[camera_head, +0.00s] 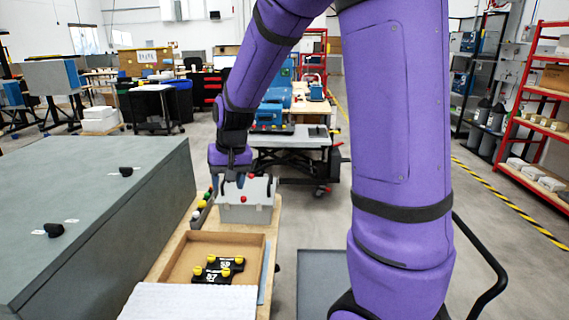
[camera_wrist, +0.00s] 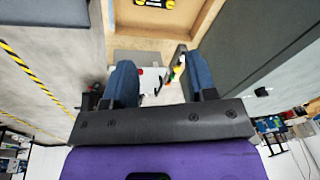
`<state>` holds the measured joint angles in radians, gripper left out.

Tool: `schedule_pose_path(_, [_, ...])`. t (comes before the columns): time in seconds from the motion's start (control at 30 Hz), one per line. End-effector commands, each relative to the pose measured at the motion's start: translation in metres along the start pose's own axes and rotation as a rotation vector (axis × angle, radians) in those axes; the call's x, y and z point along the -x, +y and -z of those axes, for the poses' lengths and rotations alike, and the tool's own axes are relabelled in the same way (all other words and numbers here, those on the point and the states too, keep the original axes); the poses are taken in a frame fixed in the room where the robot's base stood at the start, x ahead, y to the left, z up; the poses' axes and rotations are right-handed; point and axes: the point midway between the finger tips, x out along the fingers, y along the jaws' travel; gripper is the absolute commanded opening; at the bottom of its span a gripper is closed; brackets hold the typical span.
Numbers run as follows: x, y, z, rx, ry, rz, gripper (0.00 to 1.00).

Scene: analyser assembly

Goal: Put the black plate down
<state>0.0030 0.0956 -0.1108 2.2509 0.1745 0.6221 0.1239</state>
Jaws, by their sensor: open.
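Two black plates with yellow knobs and pale markings lie in a shallow brown tray (camera_head: 178,268): one behind (camera_head: 226,263) and one in front (camera_head: 211,276). One black plate also shows at the top edge of the wrist view (camera_wrist: 155,3), cut off by the frame. My gripper (camera_head: 231,192) points down over a light grey box (camera_head: 245,213) with red knobs, beyond the tray. In the wrist view its blue fingers (camera_wrist: 161,82) are spread apart, and I see no plate between them. The fingertips' exact distance from the box cannot be told.
Coloured round pieces (camera_head: 201,206) sit in a narrow dark holder left of the grey box. A large grey-green cabinet (camera_head: 95,215) stands close on the left. A white ribbed surface (camera_head: 190,302) lies in front of the tray. Open floor lies to the right.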

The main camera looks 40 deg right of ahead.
Motion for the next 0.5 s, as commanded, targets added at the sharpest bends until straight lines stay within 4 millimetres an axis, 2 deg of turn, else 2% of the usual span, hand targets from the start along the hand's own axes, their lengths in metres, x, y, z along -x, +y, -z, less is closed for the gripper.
schedule_pose_path(0.03, [0.015, -0.001, -0.007, 0.018, 0.015, 0.008, 0.52])
schedule_pose_path(0.2, [0.055, -0.002, -0.035, 0.078, 0.052, 0.022, 0.52])
schedule_pose_path(0.5, [0.114, 0.003, -0.090, 0.185, 0.123, 0.031, 0.52])
